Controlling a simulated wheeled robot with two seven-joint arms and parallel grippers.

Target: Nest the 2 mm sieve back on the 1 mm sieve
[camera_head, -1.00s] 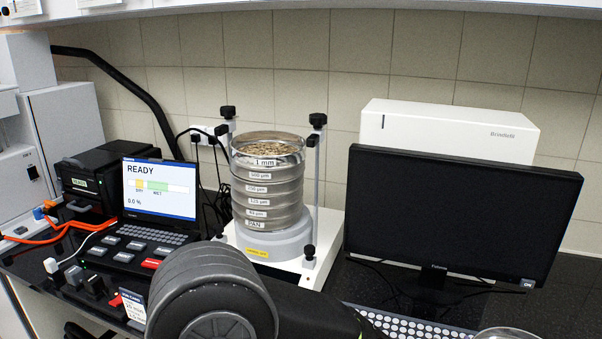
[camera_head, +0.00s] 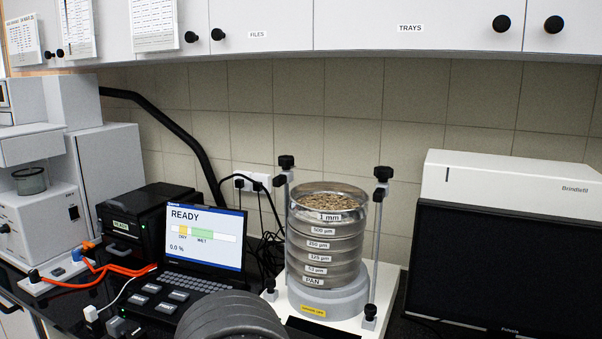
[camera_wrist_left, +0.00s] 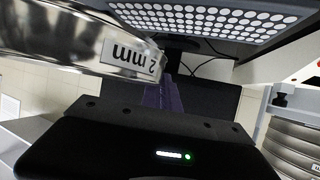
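The 2 mm sieve (camera_wrist_left: 62,35) is a shiny metal ring with an upside-down "2 mm" label, at the upper left of the left wrist view. My left gripper (camera_wrist_left: 163,93) has its fingers at the sieve's wall beside the label and appears shut on it; the far finger is hidden. The 1 mm sieve (camera_head: 325,217) tops the stack on the shaker in the head view, open at the top with tan grains inside. Part of the stack (camera_wrist_left: 295,150) shows at the right of the left wrist view. My right gripper is out of view.
The shaker's two rods with black knobs (camera_head: 286,162) (camera_head: 383,173) flank the stack. A laptop (camera_head: 205,238) reading READY stands left of it, a dark monitor (camera_head: 500,265) right. Cabinets (camera_head: 400,27) hang above.

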